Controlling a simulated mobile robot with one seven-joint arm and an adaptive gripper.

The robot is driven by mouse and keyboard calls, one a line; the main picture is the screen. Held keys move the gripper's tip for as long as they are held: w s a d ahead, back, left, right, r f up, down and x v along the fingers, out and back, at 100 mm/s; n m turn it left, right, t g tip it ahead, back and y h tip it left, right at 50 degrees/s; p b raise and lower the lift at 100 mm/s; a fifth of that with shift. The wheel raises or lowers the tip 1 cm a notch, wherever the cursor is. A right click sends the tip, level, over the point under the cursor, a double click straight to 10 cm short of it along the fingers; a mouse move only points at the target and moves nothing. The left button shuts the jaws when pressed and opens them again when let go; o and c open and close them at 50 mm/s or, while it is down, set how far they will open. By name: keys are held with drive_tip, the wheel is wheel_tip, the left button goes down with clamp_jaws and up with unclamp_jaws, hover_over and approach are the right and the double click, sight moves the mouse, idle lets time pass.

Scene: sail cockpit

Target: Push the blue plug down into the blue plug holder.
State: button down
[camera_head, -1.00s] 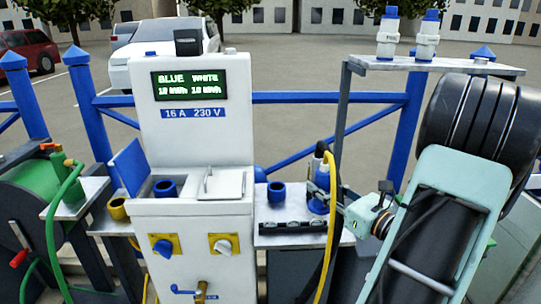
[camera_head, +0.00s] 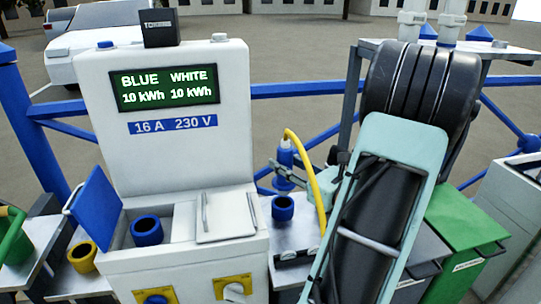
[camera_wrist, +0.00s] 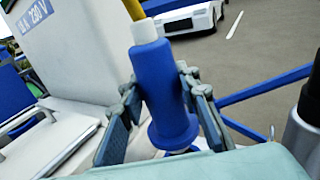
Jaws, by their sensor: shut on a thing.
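The blue plug (camera_head: 285,155) is a blue cylinder with a white top and a yellow cable (camera_head: 314,172). My gripper (camera_head: 288,178) is shut on it and holds it roughly upright. In the wrist view the plug (camera_wrist: 160,85) stands between both fingers (camera_wrist: 160,105), slightly tilted, its wider rim low down. A blue ring-shaped cup (camera_head: 283,208), seemingly the blue plug holder, sits on the side shelf just below the plug in the head view. The plug appears clear of it; the depth between them is hard to judge. A similar blue socket (camera_head: 147,230) lies under the open blue lid (camera_head: 96,205).
The white pedestal (camera_head: 165,100) with its display stands left of the plug. A white closed lid (camera_head: 226,214) is on it. A black rail (camera_head: 294,257) lies on the shelf (camera_head: 292,234) in front of the cup. A blue railing (camera_head: 300,88) runs behind. A yellow ring (camera_head: 82,257) is at the left.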

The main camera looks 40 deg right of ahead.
sight(284, 184)
drive_tip(key=shift+w+f, duration=0.15)
drive_tip(key=shift+w, duration=0.05)
drive_tip(key=shift+f+b, duration=2.55)
drive_tip(key=shift+f, duration=0.2)
drive_tip(key=shift+s+f, duration=0.1)
drive_tip(key=shift+f, duration=0.4)
drive_tip(key=c, duration=1.7)
unclamp_jaws()
drive_tip(key=shift+c, duration=0.2)
drive_tip(key=shift+f, duration=0.1)
drive_tip(key=s, duration=1.1)
drive_tip(key=shift+p, duration=0.4)
